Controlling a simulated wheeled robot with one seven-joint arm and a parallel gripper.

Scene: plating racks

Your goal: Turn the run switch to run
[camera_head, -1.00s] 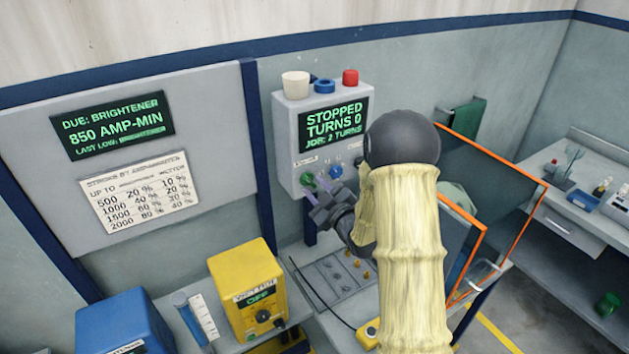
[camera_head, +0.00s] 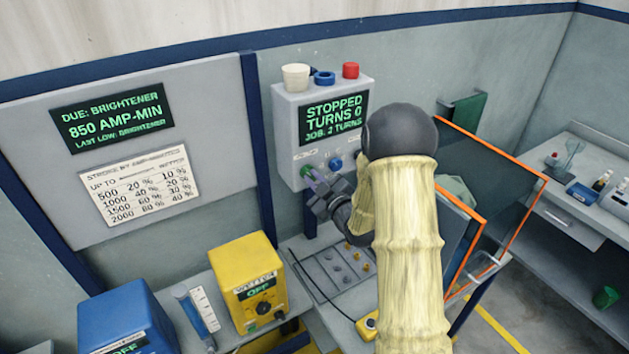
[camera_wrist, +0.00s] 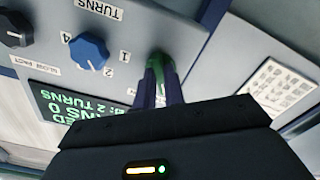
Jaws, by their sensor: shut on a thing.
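The control box (camera_head: 290,125) on the wall has a screen (camera_head: 333,118) that reads STOPPED, TURNS 0, JOB: 2 TURNS. A green knob (camera_wrist: 158,62) is on its front at the lower left in the head view. I take it to be the run switch; its label is hidden. My gripper (camera_head: 313,180) is at the knob, and in the wrist view its fingers (camera_wrist: 158,82) are shut on it. The fingers hide part of the knob, and its pointer direction cannot be told. A blue knob (camera_wrist: 89,51) marked TURNS is beside it.
A black knob (camera_wrist: 16,29) is beyond the blue one. A white cup (camera_head: 296,77), a blue ring (camera_head: 323,78) and a red button (camera_head: 350,70) are on top of the box. An orange-framed guard (camera_head: 490,140) stands to the right. A yellow box (camera_head: 247,283) sits below left.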

